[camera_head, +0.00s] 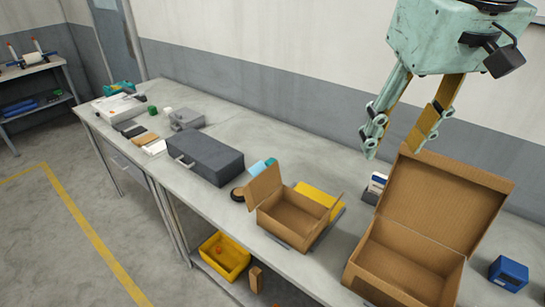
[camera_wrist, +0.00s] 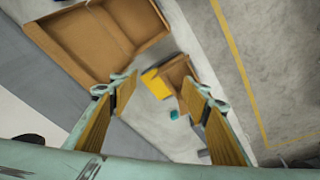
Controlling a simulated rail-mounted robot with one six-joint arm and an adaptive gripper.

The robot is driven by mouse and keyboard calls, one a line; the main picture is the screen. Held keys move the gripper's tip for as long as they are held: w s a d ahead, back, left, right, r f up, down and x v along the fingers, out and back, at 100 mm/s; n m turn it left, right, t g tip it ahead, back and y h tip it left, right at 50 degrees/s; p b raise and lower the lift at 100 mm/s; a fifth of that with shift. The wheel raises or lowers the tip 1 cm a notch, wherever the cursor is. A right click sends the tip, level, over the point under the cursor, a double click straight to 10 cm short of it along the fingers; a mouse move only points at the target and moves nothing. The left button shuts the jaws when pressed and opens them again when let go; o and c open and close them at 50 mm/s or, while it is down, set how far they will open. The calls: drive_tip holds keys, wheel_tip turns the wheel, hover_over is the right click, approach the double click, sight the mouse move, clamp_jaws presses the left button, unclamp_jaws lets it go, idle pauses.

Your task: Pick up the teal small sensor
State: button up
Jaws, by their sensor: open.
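A small teal object (camera_head: 270,162), which may be the teal small sensor, sits on the bench behind the small open cardboard box, beside a light-blue piece (camera_head: 256,168). A teal patch (camera_wrist: 174,115) also shows beside the small box in the wrist view. Its details are too small to make out. A larger teal item (camera_head: 118,88) lies at the bench's far left end. My gripper (camera_head: 392,148) is open and empty, high above the bench near the large cardboard box. In the wrist view, the teal patch shows between and beyond the open fingers (camera_wrist: 160,90).
A small open cardboard box (camera_head: 294,213) stands by a yellow item (camera_head: 318,196). A large open cardboard box (camera_head: 408,262) is right of it. A dark grey case (camera_head: 206,158) lies to the left. A blue box (camera_head: 508,273) is at far right. The wall runs behind.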

drive_tip(key=w+a+f+n, duration=0.1)
drive_tip(key=w+a, duration=0.1)
drive_tip(key=w, duration=0.6)
drive_tip(key=w+a+n, duration=0.1)
drive_tip(key=w+a, duration=0.1)
drive_tip(key=w, duration=0.5)
drive_tip(key=n+g, duration=0.3)
drive_tip(key=n, duration=0.4)
hover_over(270, 161)
wheel_tip(270, 161, down, 30)
drive_tip(key=shift+w+d+f+p, duration=0.1)
drive_tip(key=shift+w+f+p, duration=0.05)
drive_tip(key=shift+p, duration=0.3)
drive_tip(key=shift+f+b, duration=0.45)
drive_tip(key=shift+f, duration=3.9)
